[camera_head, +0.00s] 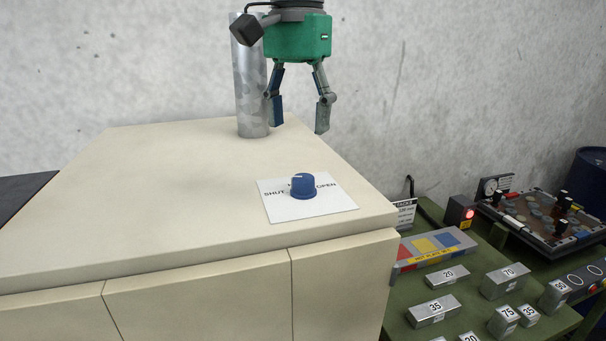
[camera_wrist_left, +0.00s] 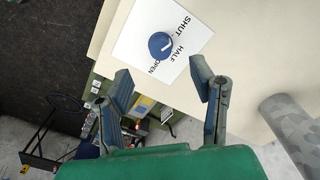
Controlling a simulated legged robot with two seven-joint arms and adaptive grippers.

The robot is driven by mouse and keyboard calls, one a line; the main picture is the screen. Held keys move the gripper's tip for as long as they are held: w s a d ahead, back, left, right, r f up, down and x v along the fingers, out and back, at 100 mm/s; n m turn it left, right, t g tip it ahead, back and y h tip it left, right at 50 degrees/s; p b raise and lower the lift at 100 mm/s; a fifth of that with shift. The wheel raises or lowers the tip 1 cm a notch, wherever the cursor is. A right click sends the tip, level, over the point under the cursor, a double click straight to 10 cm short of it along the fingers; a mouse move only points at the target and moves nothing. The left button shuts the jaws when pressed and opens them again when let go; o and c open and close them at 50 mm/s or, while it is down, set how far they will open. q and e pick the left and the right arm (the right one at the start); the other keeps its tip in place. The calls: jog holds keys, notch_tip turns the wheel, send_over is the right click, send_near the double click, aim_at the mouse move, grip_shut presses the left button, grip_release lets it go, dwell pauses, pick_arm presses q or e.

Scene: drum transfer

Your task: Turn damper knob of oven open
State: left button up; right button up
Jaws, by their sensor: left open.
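The blue damper knob (camera_head: 303,184) stands on a white label plate (camera_head: 330,204) on the cream oven top (camera_head: 150,190). The plate reads SHUT at left and OPEN at right. In the wrist view the knob (camera_wrist_left: 160,42) shows with SHUT, HALF and OPEN printed around it. A small pale mark is on the knob; its exact setting is hard to read. My left gripper (camera_head: 299,126) is open and empty, above and behind the knob, apart from it. In the wrist view its spread fingers (camera_wrist_left: 160,76) lie below the knob. My right gripper is not in view.
A grey metal pipe (camera_head: 250,85) rises from the oven top just left of my left gripper. A green table (camera_head: 465,305) at right holds numbered metal blocks (camera_head: 435,310), a coloured tray (camera_head: 436,248) and a gauge panel. The oven top around the knob is clear.

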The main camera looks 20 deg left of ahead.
aim_at(305, 176)
pick_arm(q)
jog(key=f, duration=0.3)
jog(key=w+f, duration=0.1)
jog(key=f, duration=0.4)
jog(key=shift+w+d+f, duration=0.25)
jog(key=shift+w+f, duration=0.15)
jog(key=shift+s+d+f+p, duration=0.25)
jog(key=shift+s+f+p, duration=0.1)
jog(key=shift+f, duration=0.15)
jog(key=shift+w+a+f, duration=0.15)
jog(key=shift+w+a, duration=0.05)
jog(key=shift+a, duration=0.15)
jog(key=shift+c, duration=1.2)
jog(key=c, duration=0.7)
jog(key=shift+c, duration=1)
